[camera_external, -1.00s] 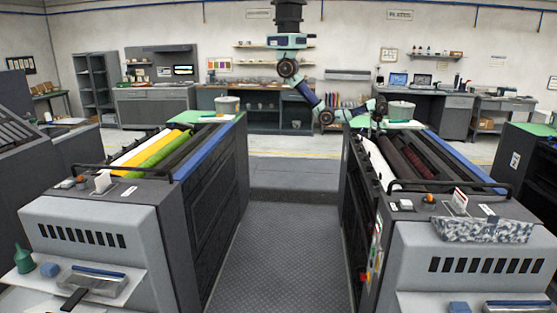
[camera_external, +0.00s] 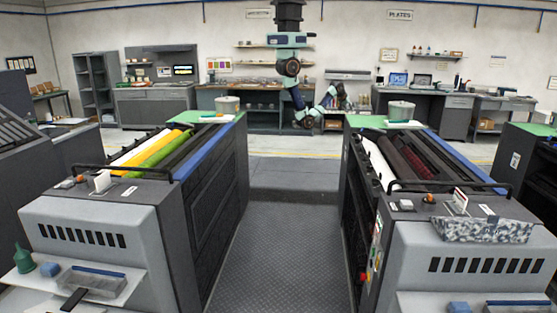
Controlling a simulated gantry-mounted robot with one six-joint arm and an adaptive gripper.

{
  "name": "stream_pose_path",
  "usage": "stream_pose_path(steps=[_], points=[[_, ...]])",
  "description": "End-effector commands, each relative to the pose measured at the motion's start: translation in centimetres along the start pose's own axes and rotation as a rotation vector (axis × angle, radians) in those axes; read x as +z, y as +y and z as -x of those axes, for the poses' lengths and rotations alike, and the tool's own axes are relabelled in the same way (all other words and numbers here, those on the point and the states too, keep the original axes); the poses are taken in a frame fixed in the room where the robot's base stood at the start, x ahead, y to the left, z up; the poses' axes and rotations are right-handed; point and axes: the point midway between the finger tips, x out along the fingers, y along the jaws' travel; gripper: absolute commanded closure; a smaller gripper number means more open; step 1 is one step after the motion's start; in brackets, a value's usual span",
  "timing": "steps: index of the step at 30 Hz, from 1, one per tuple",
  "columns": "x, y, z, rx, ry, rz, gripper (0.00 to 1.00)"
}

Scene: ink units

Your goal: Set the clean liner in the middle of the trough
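My gripper (camera_external: 340,89) is small and far off, at the end of my arm between the two ink units, in front of the back bench. Its fingers are too small to tell whether they are open or hold anything. A grey-and-white mottled, tray-like piece (camera_external: 484,230) lies across the front top of the right ink unit (camera_external: 410,250); it may be a liner, but I cannot tell if it is the clean one. The right unit's long opening has dark red rollers (camera_external: 418,160) and a white strip (camera_external: 379,163). Which part is the trough is unclear. My gripper is apart from both units.
The left ink unit (camera_external: 95,215) has yellow and green rollers (camera_external: 152,152). Pale buckets stand at the back of the left (camera_external: 228,106) and right (camera_external: 400,111) units. Black rails (camera_external: 455,185) edge the unit fronts. The aisle floor (camera_external: 272,240) is clear.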

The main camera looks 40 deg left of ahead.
Motion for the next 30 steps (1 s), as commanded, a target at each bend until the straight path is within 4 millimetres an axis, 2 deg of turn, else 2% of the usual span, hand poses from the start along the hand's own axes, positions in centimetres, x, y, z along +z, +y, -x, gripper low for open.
stream_pose_path(steps=[1, 3, 6, 7, 11, 30], points=[[-2.5, -4.3, 2.2, 0.008, 0.099, -0.045, 0.66], [-4.8, -8.3, 5.5, 0.002, 0.222, -0.136, 0.66], [-6.5, -11.7, 9.2, -0.029, 0.342, -0.234, 0.66], [-6.8, -12.3, 10.0, -0.038, 0.365, -0.253, 0.66], [-7.2, -13.1, 11.2, -0.051, 0.401, -0.29, 0.66], [-7.2, -13.0, 11.1, -0.051, 0.398, -0.289, 0.66]])
